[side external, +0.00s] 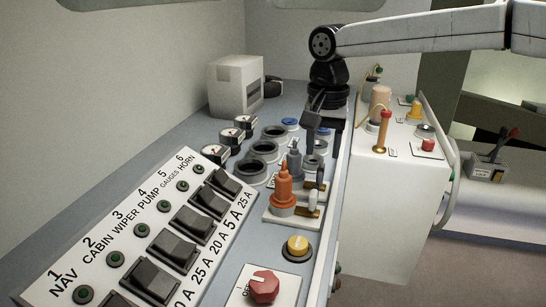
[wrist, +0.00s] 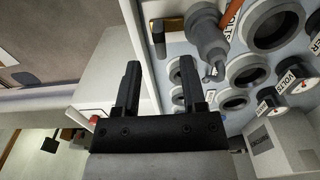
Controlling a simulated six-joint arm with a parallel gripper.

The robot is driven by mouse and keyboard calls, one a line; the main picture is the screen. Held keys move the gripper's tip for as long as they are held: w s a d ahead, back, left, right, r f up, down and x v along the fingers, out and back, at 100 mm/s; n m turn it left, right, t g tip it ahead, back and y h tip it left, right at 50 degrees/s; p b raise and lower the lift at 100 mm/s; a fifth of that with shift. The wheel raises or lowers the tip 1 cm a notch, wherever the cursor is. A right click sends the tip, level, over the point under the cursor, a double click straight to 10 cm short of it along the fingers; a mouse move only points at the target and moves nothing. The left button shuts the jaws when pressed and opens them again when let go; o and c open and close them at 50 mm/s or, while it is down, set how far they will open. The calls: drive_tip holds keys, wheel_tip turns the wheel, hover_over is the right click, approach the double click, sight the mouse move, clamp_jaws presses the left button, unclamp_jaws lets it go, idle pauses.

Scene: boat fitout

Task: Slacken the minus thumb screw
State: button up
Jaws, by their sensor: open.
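A grey thumb screw (side external: 294,162) stands upright behind an orange one (side external: 283,187) on a pale plate at the panel's right edge. No plus or minus mark is readable; the grey one is likely the minus. In the wrist view the grey thumb screw (wrist: 206,38) is at the top, right of my fingers, with part of the orange one (wrist: 238,22) beside it. My gripper (side external: 312,122) hangs just behind the grey screw in the side view. In the wrist view my gripper (wrist: 160,66) has its two fingers apart with nothing between them.
The switch panel (side external: 150,225) with several rockers fills the left front. A red rotary knob (side external: 263,286) and an orange-yellow button (side external: 297,246) sit in front. A white box (side external: 235,85) stands behind; a white cabinet (side external: 385,210) is at right.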

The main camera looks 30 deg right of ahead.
sight(321, 166)
drive_tip(key=shift+f, duration=2.35)
clamp_jaws()
